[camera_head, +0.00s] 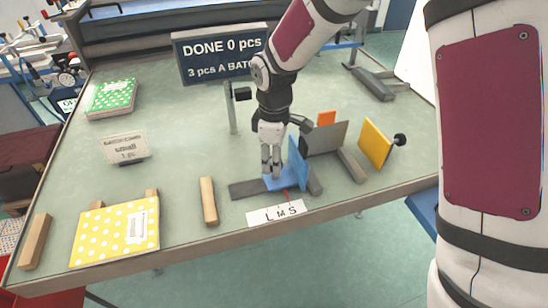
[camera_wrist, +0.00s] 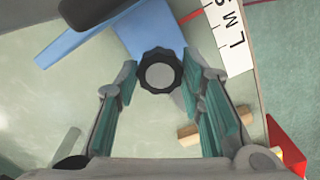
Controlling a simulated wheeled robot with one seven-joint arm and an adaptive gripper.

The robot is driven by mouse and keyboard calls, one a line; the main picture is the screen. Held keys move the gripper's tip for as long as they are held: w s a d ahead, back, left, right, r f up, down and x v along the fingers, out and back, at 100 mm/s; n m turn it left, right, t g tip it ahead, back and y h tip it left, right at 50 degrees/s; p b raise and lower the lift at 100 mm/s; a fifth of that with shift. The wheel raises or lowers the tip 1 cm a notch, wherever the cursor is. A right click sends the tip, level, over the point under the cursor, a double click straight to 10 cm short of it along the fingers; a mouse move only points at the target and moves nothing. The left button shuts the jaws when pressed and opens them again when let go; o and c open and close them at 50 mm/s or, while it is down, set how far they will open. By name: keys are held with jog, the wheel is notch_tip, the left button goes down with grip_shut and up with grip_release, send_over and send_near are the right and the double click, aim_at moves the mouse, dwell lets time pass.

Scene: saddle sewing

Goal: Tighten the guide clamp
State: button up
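The guide clamp's round black knob (camera_wrist: 159,72) with a grey centre sits on the blue guide (camera_wrist: 88,36) in the wrist view. My gripper (camera_wrist: 161,84) is open, with one teal-padded finger on each side of the knob and a small visible gap on both sides. In the head view my gripper (camera_head: 271,170) points down over the guide's blue foot (camera_head: 279,183), beside its upright blue plate (camera_head: 298,162); the knob is hidden there. The "L M S" size label (camera_head: 277,212) lies in front of the guide.
A grey plate (camera_head: 325,138) and a yellow plate (camera_head: 376,144) with a black knob stand right of the guide. A wooden block (camera_head: 208,201) lies to the left. A sign (camera_head: 220,52) stands behind. The table's middle left is mostly clear.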

jog(key=shift+m, duration=0.4)
jog(key=m, duration=0.4)
jog(key=m+p, duration=0.1)
jog(key=m, duration=0.4)
jog(key=m+p, duration=0.1)
jog(key=m, duration=0.4)
jog(key=shift+m, duration=0.4)
jog(key=m+p, duration=0.1)
jog(key=m, duration=0.3)
jog(key=shift+m, duration=0.3)
jog(key=o, duration=1.1)
jog(key=shift+o, duration=0.2)
